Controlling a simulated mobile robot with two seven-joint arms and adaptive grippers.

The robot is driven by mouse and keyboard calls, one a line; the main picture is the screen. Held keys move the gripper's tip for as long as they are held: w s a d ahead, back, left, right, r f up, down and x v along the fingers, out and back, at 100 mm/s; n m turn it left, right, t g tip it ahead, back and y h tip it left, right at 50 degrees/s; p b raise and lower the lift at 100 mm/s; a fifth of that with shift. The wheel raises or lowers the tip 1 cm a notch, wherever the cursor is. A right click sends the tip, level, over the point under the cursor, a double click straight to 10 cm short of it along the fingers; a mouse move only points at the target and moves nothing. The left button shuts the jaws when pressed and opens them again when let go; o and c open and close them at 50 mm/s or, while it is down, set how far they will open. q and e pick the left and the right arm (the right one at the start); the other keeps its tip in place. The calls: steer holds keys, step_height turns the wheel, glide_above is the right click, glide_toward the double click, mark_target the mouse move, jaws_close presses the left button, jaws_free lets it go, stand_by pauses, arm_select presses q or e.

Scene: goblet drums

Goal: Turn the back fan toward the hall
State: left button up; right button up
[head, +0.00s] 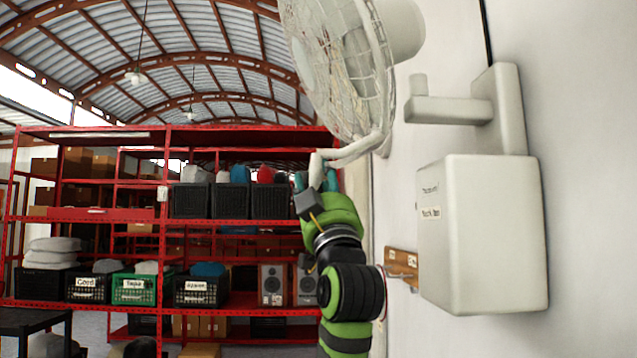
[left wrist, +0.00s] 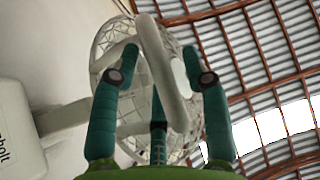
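The white caged fan (head: 345,65) hangs on the wall at the top of the head view, its cage facing left. A white looped handle (head: 360,148) sticks out below the cage. My left gripper (head: 316,178) is up at the handle's near end. In the left wrist view, its teal fingers (left wrist: 165,85) stand apart on either side of the white handle (left wrist: 158,60), with the fan cage (left wrist: 112,45) behind. The fingers look open around the handle; firm contact cannot be made out. My right gripper is not in view.
A white wall box (head: 480,235) with a label reading like "Back fan" is right of my left arm, with a white bracket (head: 450,108) above it. A small wooden plate (head: 402,262) is on the wall. Red shelving (head: 200,218) with crates stands in the hall behind.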

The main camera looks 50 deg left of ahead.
arm_select(q)
steer(key=v, duration=1.2)
steer(key=shift+w, duration=0.1)
stand_by(0.4)
